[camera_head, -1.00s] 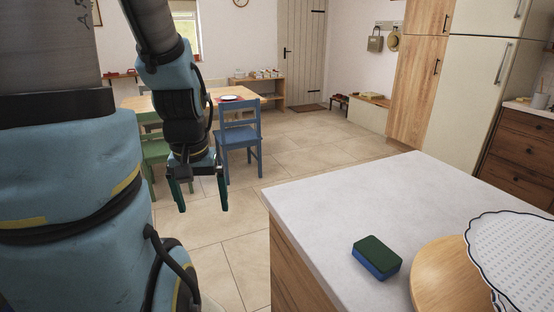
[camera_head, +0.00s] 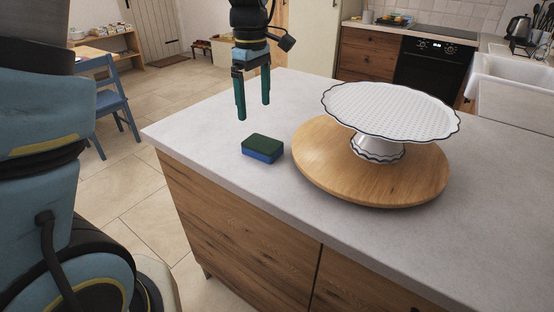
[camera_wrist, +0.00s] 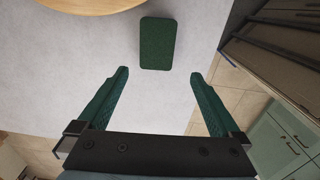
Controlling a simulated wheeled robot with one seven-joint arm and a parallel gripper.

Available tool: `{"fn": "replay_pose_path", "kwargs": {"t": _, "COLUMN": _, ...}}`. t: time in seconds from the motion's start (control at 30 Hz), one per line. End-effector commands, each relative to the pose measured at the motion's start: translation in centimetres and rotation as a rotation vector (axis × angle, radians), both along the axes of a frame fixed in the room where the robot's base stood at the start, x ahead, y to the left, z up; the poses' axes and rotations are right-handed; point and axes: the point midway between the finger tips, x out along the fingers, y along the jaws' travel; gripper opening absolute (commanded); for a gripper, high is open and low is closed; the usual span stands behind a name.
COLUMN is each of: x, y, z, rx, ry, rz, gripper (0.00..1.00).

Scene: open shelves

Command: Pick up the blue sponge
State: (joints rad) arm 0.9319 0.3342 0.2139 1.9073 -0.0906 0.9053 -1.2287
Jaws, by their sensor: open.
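The blue sponge (camera_head: 263,149), with a dark green top layer, lies flat on the pale countertop (camera_head: 222,120) near its left edge. In the wrist view its green top (camera_wrist: 157,43) shows ahead of the fingertips, roughly midway between them. My gripper (camera_head: 254,110) points down above the counter, behind and slightly left of the sponge, apart from it. Its two green fingers are spread, with nothing between them; they also show open in the wrist view (camera_wrist: 158,75).
A round wooden board (camera_head: 335,178) lies right of the sponge, bearing a white cake stand (camera_head: 390,110) with a wavy dark rim. The counter's left edge drops to the tiled floor. A blue chair (camera_head: 112,100) stands farther left. Clear countertop surrounds the sponge's left and front sides.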

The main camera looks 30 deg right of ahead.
Motion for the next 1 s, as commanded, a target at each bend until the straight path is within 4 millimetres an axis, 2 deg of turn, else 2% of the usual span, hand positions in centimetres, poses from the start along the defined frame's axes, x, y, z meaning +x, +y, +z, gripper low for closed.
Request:
{"fn": "replay_pose_path", "kwargs": {"t": 0.13, "x": -0.3, "y": -1.0, "z": -0.7, "rx": 0.006, "ry": 0.004, "rz": 0.023, "gripper": 1.00}}
{"fn": "replay_pose_path", "kwargs": {"t": 0.4, "x": -0.4, "y": -0.9, "z": -4.6, "rx": 0.007, "ry": 0.004, "rz": 0.022, "gripper": 1.00}}
{"fn": "replay_pose_path", "kwargs": {"t": 0.63, "x": -0.3, "y": -0.9, "z": -6.2, "rx": 0.006, "ry": 0.005, "rz": 0.022, "gripper": 1.00}}
{"fn": "replay_pose_path", "kwargs": {"t": 0.9, "x": -0.3, "y": -0.9, "z": -10.0, "rx": 0.007, "ry": 0.004, "rz": 0.021, "gripper": 1.00}}
{"fn": "replay_pose_path", "kwargs": {"t": 1.0, "x": -0.3, "y": -0.9, "z": -10.7, "rx": 0.005, "ry": 0.003, "rz": 0.021, "gripper": 1.00}}
